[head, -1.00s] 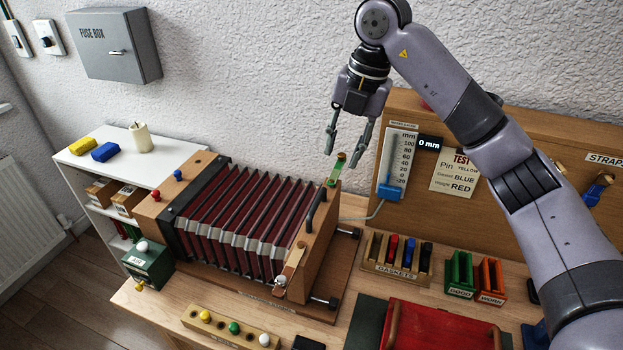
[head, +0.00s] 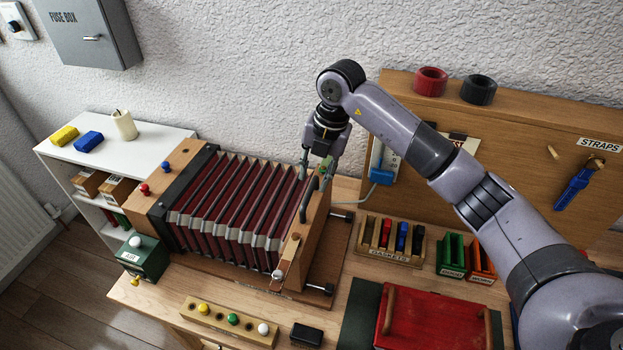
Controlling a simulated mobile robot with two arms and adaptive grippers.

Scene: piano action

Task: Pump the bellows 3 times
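The bellows (head: 225,205) lies on the bench, its dark red pleats spread out between a wooden left end with a black frame and a wooden right end board (head: 316,240). A dark handle (head: 308,203) stands on top of the right end board. My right gripper (head: 317,178) points down at the far end of this handle, its fingers apart. I cannot tell whether the fingers touch the handle or stand around it. My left gripper is not in view.
A gasket rack (head: 390,255), green and orange holders (head: 452,255) and a red lidded box (head: 437,318) stand right of the bellows. A peg block with coloured balls (head: 230,322) lies in front. A wooden strap board (head: 530,125) rises behind.

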